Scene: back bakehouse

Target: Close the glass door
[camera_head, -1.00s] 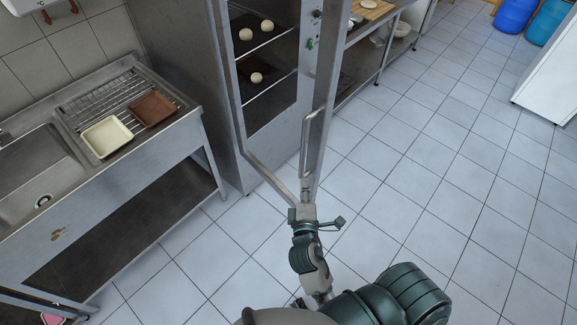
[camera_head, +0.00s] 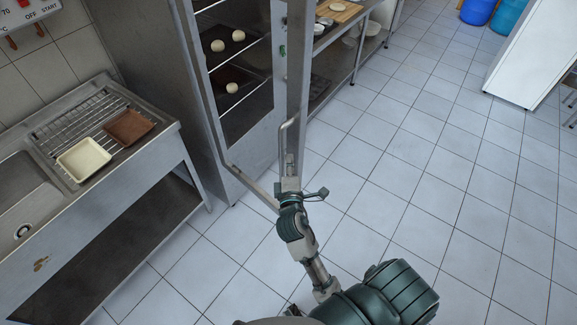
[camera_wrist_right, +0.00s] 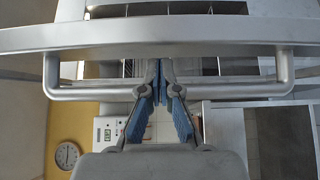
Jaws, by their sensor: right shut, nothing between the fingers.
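The glass door (camera_head: 297,85) of the tall steel cabinet stands open, its metal frame turned out toward me. Its bar handle (camera_head: 284,135) is upright on the outer edge of the door. In the right wrist view the handle (camera_wrist_right: 240,90) runs across the picture in front of the door frame (camera_wrist_right: 230,32). My right gripper (camera_head: 291,160) is at the lower part of the handle. Its blue-padded fingers (camera_wrist_right: 160,80) are shut with nothing between them and overlap the bar. I cannot tell whether they touch it. My left gripper is out of view.
Inside the cabinet (camera_head: 150,80), dough balls (camera_head: 232,87) lie on dark trays. A steel sink unit (camera_head: 150,150) with a cream tray (camera_head: 84,159) and a brown tray (camera_head: 129,126) stands at left. A worktable (camera_head: 350,40) stands beyond the door. Tiled floor (camera_head: 430,170) is free at right.

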